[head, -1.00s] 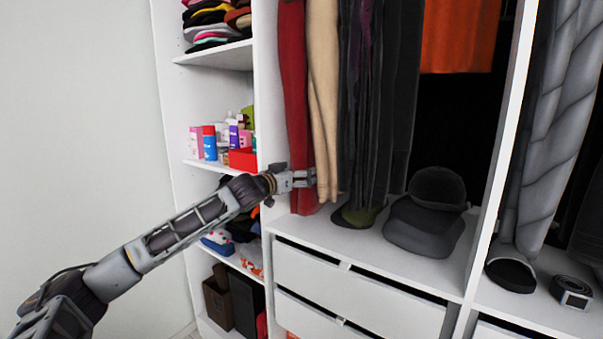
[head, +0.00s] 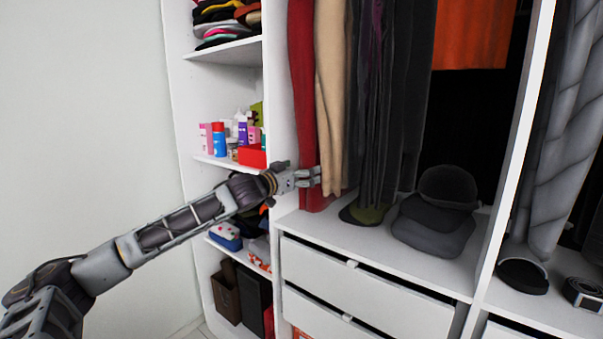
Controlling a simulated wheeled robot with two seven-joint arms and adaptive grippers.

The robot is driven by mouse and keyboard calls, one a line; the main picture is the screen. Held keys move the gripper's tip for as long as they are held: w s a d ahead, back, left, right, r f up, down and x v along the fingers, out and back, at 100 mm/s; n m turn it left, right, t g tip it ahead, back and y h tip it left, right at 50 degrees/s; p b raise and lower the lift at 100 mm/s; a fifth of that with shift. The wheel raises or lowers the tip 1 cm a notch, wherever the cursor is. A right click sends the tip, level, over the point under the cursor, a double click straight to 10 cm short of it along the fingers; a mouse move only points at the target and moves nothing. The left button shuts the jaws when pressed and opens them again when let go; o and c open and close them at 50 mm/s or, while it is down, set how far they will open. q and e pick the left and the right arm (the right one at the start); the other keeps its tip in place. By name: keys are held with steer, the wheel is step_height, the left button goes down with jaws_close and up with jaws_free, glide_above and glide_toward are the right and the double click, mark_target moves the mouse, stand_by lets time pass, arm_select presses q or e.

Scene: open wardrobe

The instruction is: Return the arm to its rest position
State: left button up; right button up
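My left arm reaches in from the left. Its gripper (head: 310,177) is in front of the wardrobe's middle section, beside the hanging red garment (head: 303,100). The two fingers show apart with a gap between them and nothing held. I cannot tell whether a finger touches the red cloth. My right gripper is not in view.
Left shelves hold folded clothes (head: 225,14), bottles with a red box (head: 252,156), and a dark bin (head: 226,290). Grey caps (head: 435,212) sit on the ledge above the white drawers (head: 365,290). A divider (head: 520,150) stands at right. Open space lies left, before the wall.

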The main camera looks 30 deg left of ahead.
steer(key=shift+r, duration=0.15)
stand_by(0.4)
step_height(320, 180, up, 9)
steer(key=p, duration=0.9)
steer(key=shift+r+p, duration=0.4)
steer(key=shift+p, duration=0.15)
